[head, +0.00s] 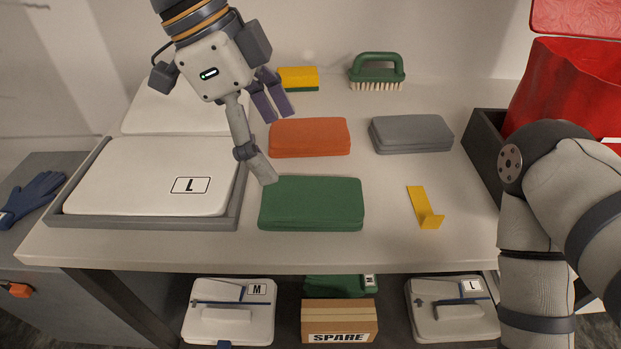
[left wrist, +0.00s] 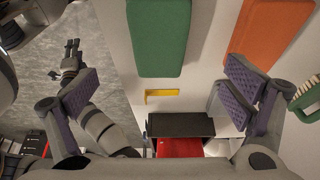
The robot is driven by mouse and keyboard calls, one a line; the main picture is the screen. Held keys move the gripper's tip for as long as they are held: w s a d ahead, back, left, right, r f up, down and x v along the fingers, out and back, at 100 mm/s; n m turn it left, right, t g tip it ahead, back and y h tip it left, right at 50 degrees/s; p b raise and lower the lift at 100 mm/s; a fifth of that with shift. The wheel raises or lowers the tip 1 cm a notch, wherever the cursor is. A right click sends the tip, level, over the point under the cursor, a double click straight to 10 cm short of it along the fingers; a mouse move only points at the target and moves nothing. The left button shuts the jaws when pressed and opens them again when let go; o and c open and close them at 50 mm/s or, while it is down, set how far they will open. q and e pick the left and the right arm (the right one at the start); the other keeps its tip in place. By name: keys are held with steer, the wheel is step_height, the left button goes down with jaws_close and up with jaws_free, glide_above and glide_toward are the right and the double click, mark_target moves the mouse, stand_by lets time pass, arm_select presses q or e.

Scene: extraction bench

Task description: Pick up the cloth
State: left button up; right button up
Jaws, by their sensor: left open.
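Three folded, cloth-like pads lie flat and apart on the bench: an orange one (head: 310,137), a green one (head: 318,204) and a grey one (head: 412,133). I cannot tell which is the cloth meant. My left gripper (head: 271,142) is open and empty above the bench, near the left ends of the orange and green pads. In the left wrist view its fingers (left wrist: 168,98) are wide apart, with the green pad (left wrist: 158,38) and orange pad (left wrist: 268,32) beyond them. My right gripper (left wrist: 70,55) shows small in that view; its jaw state is unclear.
A grey tray (head: 150,222) holds a white pad marked L at left. A yellow bracket (head: 424,207), green brush (head: 376,72) and yellow sponge (head: 298,77) stand on the bench. A dark box with a red bag (head: 560,85) and my right arm fill the right side.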

mark_target(309, 195)
arm_select(q)
steer(key=f, duration=0.1)
steer(key=d+f, duration=0.1)
steer(key=s+f, duration=0.1)
steer(key=shift+d+f, duration=0.25)
steer(key=shift+f, duration=0.05)
steer(key=x, duration=0.4)
steer(key=w+x, duration=0.1)
steer(key=x, duration=0.1)
steer(key=shift+d, duration=0.25)
steer(key=c, duration=1.3)
